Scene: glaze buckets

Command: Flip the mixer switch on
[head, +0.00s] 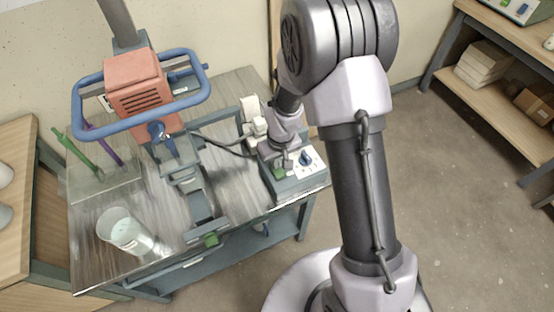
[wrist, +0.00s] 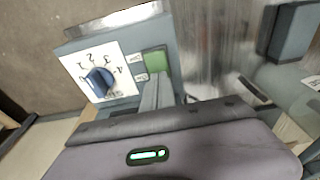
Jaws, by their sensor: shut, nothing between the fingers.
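The mixer's control box (head: 296,190) is a grey-green box at the table's right front edge. It has a white plate with a blue dial (head: 305,158), and the dial also shows in the wrist view (wrist: 98,82). Beside the plate is a green switch (wrist: 156,60), partly visible in the head view (head: 279,174). My gripper (wrist: 157,82) is shut and empty. Its fingertips are at the switch's lower edge in the wrist view and hide part of it. I cannot tell whether they touch it or which way the switch is tilted.
The mixer's orange motor head (head: 137,84) with its blue ring handle (head: 90,127) stands on the table's left side. A clear container (head: 122,232) stands at the front left. Green and purple sticks (head: 80,153) stand behind it. A dark cable (head: 222,147) runs near the box.

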